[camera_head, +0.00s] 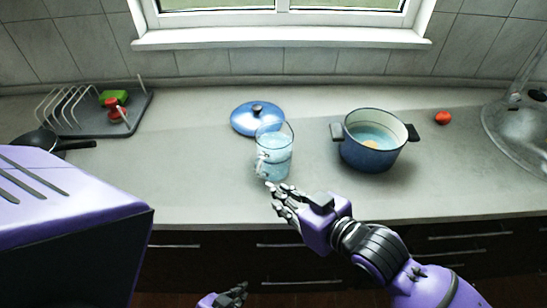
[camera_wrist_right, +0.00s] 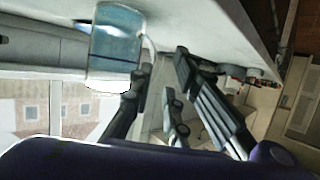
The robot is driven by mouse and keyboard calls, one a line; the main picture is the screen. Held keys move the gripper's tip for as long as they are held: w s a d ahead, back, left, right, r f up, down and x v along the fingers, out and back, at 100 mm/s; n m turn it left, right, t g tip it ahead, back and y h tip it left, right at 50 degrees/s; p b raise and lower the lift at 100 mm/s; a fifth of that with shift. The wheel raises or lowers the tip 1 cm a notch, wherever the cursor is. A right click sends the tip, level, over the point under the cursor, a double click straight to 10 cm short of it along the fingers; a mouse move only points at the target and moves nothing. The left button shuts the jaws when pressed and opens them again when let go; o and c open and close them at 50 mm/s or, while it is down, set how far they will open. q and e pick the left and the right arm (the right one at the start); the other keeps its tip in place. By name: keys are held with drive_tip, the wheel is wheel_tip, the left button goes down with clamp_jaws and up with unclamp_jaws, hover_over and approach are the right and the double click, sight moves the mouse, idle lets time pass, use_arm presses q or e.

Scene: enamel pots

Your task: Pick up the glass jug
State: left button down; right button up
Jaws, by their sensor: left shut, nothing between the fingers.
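The clear glass jug (camera_head: 274,150) stands upright on the grey counter, with its handle (camera_head: 262,163) toward the front left. My right gripper (camera_head: 277,198) is just in front of the jug, open and empty, its fingertips close to the jug's base. In the right wrist view the jug (camera_wrist_right: 114,45) shows at the upper left, beside the spread fingers (camera_wrist_right: 163,62) and not between them. Whether a finger touches the glass is unclear. My left gripper (camera_head: 234,296) is low in front of the counter edge, shut and empty.
A blue lid (camera_head: 250,122) lies just behind the jug. A blue pot (camera_head: 368,155) stands to its right, with a red tomato-like item (camera_head: 443,118) beyond. A dish rack (camera_head: 90,122) and dark pan (camera_head: 38,140) are at the left. The counter left of the jug is clear.

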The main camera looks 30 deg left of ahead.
sight(270, 159)
drive_tip(key=w+a+n, duration=0.1)
drive_tip(key=a, duration=0.1)
drive_tip(key=w+a+n+g, duration=0.1)
drive_tip(key=a, duration=0.2)
drive_tip(key=w+a+f+g, duration=0.1)
drive_tip(key=a, duration=0.2)
drive_tip(key=shift+w+n, duration=0.4)
clamp_jaws()
drive_tip(key=shift+r, duration=0.25)
